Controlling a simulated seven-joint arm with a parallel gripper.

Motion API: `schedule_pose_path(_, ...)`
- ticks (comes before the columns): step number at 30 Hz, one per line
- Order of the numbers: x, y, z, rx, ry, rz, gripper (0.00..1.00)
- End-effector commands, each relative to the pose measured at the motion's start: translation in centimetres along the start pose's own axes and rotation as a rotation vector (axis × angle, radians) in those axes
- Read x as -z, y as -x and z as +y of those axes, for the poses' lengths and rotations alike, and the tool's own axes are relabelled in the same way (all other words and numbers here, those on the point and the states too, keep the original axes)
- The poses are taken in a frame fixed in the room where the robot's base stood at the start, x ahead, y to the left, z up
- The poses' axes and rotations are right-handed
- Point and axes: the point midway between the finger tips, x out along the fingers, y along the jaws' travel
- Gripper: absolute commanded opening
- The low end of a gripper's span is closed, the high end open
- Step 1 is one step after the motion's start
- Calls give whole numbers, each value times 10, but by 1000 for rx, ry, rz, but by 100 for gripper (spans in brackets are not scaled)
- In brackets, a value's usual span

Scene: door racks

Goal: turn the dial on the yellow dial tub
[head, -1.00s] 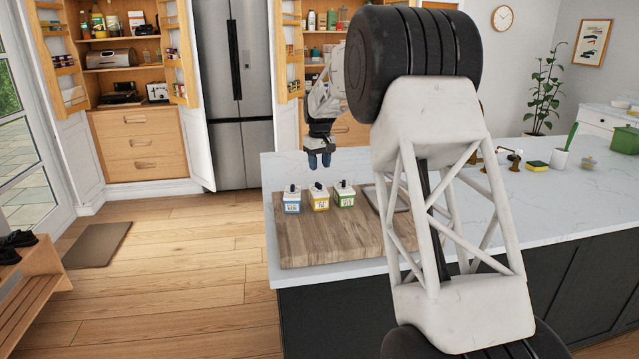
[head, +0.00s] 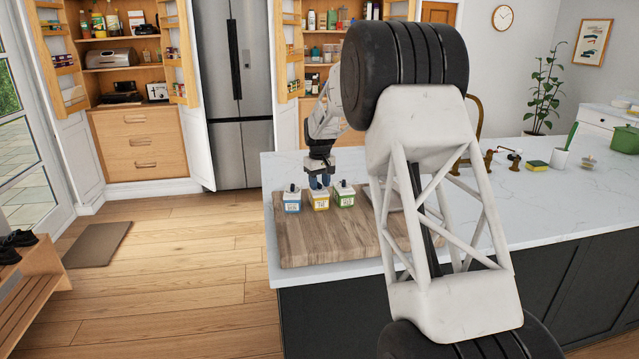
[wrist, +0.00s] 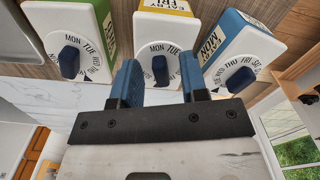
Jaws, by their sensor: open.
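The yellow dial tub (head: 319,202) stands on the wooden board (head: 330,245), between a blue tub (head: 292,204) and a green tub (head: 344,198). In the wrist view the yellow tub (wrist: 170,8) shows its white face with day names and a dark blue dial knob (wrist: 160,70). My gripper (wrist: 160,75) is open, with its two blue fingers one on each side of that knob. I cannot tell whether either finger touches it. In the head view my gripper (head: 319,182) is right at the yellow tub and hides its dial.
The blue tub (wrist: 240,50) and the green tub (wrist: 70,40) stand close on either side in the wrist view, with little room between. A grey tray (head: 385,197) lies at the board's right, partly behind my arm. The front of the board is clear.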

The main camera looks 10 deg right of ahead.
Motion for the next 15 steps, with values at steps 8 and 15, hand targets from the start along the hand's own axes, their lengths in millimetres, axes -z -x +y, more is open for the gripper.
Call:
schedule_pose_path(8, 0, 0, 0, 0, 0, 0, 13)
schedule_pose_path(15, 0, 0, 0, 0, -1, 0, 0)
